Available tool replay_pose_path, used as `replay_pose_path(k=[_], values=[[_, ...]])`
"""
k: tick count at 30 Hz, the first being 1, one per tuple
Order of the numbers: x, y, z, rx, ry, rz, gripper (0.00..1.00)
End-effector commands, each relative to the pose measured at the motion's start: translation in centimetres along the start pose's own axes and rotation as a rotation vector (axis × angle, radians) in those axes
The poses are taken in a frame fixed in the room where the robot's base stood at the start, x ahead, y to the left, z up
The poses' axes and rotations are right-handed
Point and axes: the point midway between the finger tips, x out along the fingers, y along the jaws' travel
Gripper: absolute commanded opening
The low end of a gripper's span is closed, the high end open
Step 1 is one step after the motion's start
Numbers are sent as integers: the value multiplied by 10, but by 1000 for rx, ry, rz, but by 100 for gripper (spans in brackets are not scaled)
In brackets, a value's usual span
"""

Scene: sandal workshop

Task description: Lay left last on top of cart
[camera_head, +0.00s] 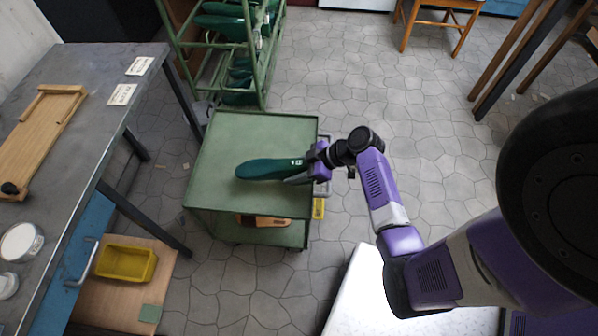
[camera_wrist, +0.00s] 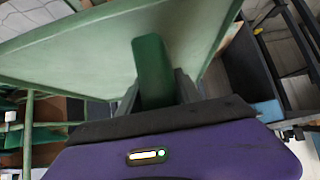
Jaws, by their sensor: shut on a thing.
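A dark green shoe last (camera_head: 268,169) is over the top of the green cart (camera_head: 225,140) in the head view, its toe pointing left. My gripper (camera_head: 306,166) is shut on the right end of the last, at the cart's right edge. In the wrist view the last (camera_wrist: 152,65) stands out between the fingers (camera_wrist: 158,92), with the cart top (camera_wrist: 85,55) behind it. I cannot tell whether the last touches the cart top or hangs just above it. The end inside the fingers is partly hidden.
A green rack (camera_head: 250,65) with more green lasts stands behind the cart. A grey workbench (camera_head: 75,75) is at left, with a yellow bin (camera_head: 126,263) below. A white surface (camera_head: 352,295) is in front. The cart's top is otherwise clear; a brown item (camera_head: 264,220) lies on its lower shelf.

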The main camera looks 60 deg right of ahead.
Motion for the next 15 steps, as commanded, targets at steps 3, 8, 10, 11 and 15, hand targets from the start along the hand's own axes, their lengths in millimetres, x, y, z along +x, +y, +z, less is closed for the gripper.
replay_pose_path(k=[3, 8, 10, 11, 15], values=[[7, 1, -8, -2, 2, 1, 1], [17, 0, -16, -2, 1, 0, 1], [21, 0, -20, -2, 1, 0, 1], [23, 0, -21, -1, 1, 0, 1], [31, 0, -28, -2, 2, 0, 1]])
